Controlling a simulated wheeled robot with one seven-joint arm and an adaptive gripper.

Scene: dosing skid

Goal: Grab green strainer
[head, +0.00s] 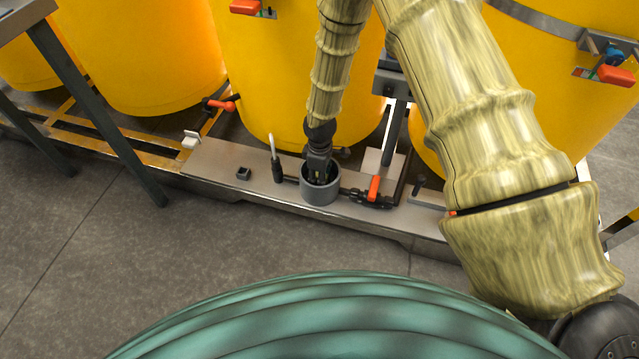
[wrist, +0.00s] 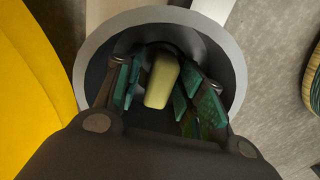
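My gripper (head: 319,172) points down into a grey round housing (head: 320,191) on the skid's metal deck. In the wrist view my gripper (wrist: 162,100) has its two teal-padded fingers inside the rim of the housing (wrist: 92,62). A pale yellow-green upright piece (wrist: 162,80), which looks like the strainer's grip, stands between the fingers. A dark gap shows between it and the left finger; the right finger is close to it, and contact cannot be told. The fingers are apart. The strainer's lower part is hidden, and none of it shows in the head view.
A black pipe with an orange-handled valve (head: 374,188) joins the housing's right side. A white-topped upright piece (head: 273,150) stands close on its left, with a small dark block (head: 243,173) farther left. Large yellow tanks (head: 285,75) stand behind. The grey floor in front is clear.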

